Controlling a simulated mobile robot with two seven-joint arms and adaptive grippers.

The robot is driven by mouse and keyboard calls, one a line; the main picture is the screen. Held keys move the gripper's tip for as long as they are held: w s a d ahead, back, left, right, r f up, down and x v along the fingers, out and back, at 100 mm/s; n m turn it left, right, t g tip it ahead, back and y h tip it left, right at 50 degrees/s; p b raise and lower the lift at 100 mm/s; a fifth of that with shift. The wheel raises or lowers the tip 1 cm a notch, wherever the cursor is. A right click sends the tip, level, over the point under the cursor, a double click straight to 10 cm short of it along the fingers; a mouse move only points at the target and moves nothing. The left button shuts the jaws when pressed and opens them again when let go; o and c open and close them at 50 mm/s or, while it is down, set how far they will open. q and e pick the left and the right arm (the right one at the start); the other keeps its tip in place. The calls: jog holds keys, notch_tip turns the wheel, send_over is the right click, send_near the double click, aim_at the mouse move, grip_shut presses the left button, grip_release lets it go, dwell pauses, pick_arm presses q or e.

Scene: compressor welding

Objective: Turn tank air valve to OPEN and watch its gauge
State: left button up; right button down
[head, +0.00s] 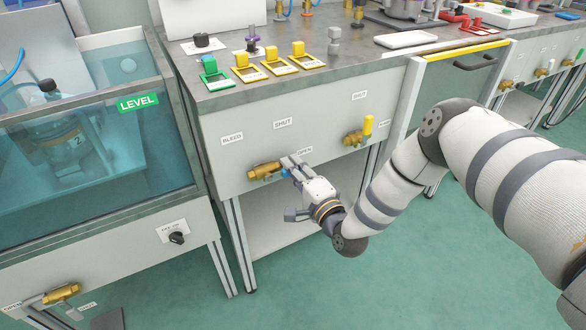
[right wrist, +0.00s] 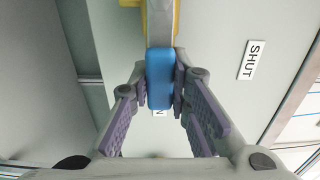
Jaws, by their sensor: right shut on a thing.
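A brass valve (head: 262,171) sits on the front panel of the grey bench, below and between the BLEED (head: 232,137) and SHUT (head: 283,124) labels. Its blue handle (head: 284,173) points right, toward the partly covered OPEN label (head: 304,150). My right gripper (head: 289,167) is shut on this handle. In the right wrist view the blue handle (right wrist: 159,75) lies between both fingers, and a SHUT label (right wrist: 251,60) shows to its right. I cannot make out a gauge. My left gripper is not in view.
A second brass valve (head: 352,138) with an upright yellow handle (head: 367,126) is to the right on the same panel. A glass-sided tank (head: 170,135) marked LEVEL stands left. The green floor (head: 300,290) in front looks clear.

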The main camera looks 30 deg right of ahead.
jog(key=shift+a+f, duration=0.1)
jog(key=c, duration=1.5)
grip_release()
jog(key=shift+s, duration=0.1)
jog(key=s, duration=1.2)
jog(key=shift+d, duration=0.25)
